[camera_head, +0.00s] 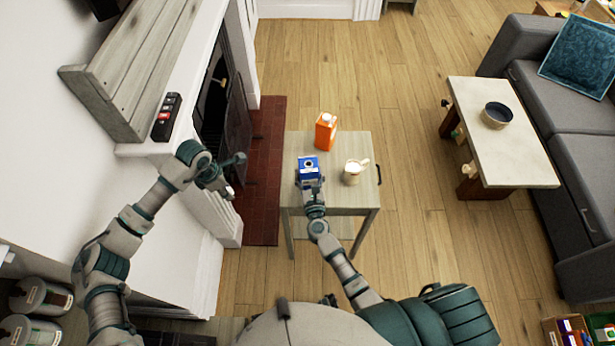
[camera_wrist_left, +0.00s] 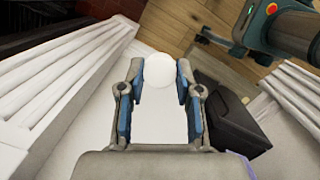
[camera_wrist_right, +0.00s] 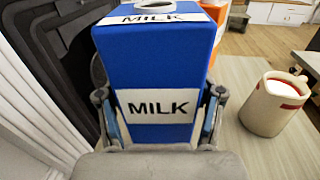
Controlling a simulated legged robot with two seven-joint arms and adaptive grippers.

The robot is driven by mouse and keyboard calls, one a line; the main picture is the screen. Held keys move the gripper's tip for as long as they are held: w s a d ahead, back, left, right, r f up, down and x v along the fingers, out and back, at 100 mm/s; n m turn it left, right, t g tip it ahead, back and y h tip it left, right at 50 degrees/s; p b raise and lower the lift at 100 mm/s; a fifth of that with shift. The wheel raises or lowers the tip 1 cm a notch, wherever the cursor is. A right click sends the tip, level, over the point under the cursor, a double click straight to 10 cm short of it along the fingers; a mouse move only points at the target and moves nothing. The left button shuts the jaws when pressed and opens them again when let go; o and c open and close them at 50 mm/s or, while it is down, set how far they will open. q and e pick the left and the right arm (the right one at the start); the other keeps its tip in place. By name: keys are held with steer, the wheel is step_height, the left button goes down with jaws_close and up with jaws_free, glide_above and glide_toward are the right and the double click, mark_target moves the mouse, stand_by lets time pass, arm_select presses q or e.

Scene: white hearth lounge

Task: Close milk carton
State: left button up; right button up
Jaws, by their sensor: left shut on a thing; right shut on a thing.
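The blue milk carton (camera_head: 309,168) stands upright on the small wooden table (camera_head: 302,145). My right gripper (camera_head: 310,182) is shut around its near side; the right wrist view shows the carton (camera_wrist_right: 155,75) between the fingers, its white MILK label facing the camera. A round grey spout ring (camera_wrist_right: 155,7) shows on its top, with no cap on it. My left gripper (camera_head: 229,186) is off to the left, away from the table, near the fireplace. In the left wrist view it is shut on a white round cap (camera_wrist_left: 160,71) at the fingertips.
An orange carton (camera_head: 326,132) stands behind the blue one, and a cream mug (camera_head: 352,174) stands to its right. The fireplace mantel (camera_head: 160,149) and wall bound the left side. A low table (camera_head: 500,150) with a bowl and a sofa are to the right.

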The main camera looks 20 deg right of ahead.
arm_select(q)
steer(key=shift+f+b, duration=0.1)
steer(key=shift+b, duration=0.2)
arm_select(e)
steer(key=s+d+r, duration=0.2)
steer(key=s+d, duration=0.7)
steer(key=s, duration=0.3)
steer(key=shift+s+d, duration=0.4)
steer(key=o, duration=0.9)
steer(key=c, duration=1.1)
arm_select(q)
steer(key=shift+s, duration=0.1)
